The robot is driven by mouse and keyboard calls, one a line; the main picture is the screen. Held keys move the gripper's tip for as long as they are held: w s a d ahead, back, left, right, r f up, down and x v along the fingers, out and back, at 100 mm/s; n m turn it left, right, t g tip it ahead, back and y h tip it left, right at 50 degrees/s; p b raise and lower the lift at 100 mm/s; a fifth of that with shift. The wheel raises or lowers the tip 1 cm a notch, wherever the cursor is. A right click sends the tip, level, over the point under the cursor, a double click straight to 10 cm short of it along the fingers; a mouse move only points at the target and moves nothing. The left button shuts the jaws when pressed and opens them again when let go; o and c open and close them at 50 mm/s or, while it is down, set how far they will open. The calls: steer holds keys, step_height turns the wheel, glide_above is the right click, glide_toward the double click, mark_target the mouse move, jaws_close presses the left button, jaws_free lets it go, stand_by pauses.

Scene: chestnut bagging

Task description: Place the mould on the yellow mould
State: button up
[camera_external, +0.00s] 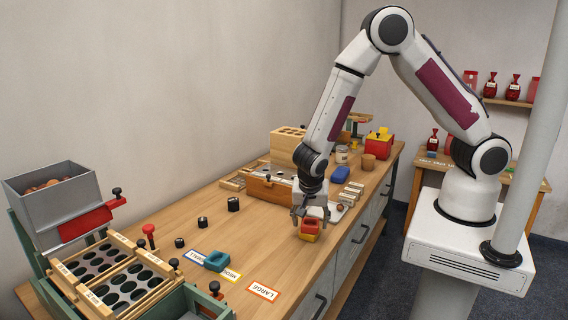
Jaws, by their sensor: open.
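A small block-like mould (311,231), yellow with red parts, stands on the wooden bench near its front edge. I cannot tell whether it is one piece or two stacked pieces. My gripper (310,214) points down right over it, open, with its fingertips at the block's top. I cannot tell whether the fingers touch it. A blue block (340,174) lies further back on the bench. A teal-blue piece (216,261) lies near the label cards at the front.
A sorting tray with round holes (110,280) and a grey hopper (55,205) stand at the front left. Black knobs (233,204) dot the bench. A wooden box (270,188) stands behind my gripper; a red and yellow box (378,145) is further back. The bench left of my gripper is mostly clear.

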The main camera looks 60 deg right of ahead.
steer(key=shift+r, duration=0.15)
steer(key=v, duration=1.2)
steer(key=shift+s, duration=0.1)
stand_by(0.7)
steer(key=s+d+r+n+t+y, duration=0.1)
steer(key=s+d+r+n+y, duration=0.1)
steer(key=s+d+r+n, duration=0.45)
steer(key=s+d+r+n+t+y, duration=0.1)
steer(key=s+d+r+n, duration=0.15)
steer(key=d+r, duration=0.65)
steer(key=s+d+r+n+t+y, duration=0.1)
steer(key=s+r+n, duration=0.3)
steer(key=s, duration=0.4)
steer(key=shift+s+r+n+t, duration=0.35)
steer(key=shift+r+t, duration=0.15)
steer(key=shift+r, duration=0.25)
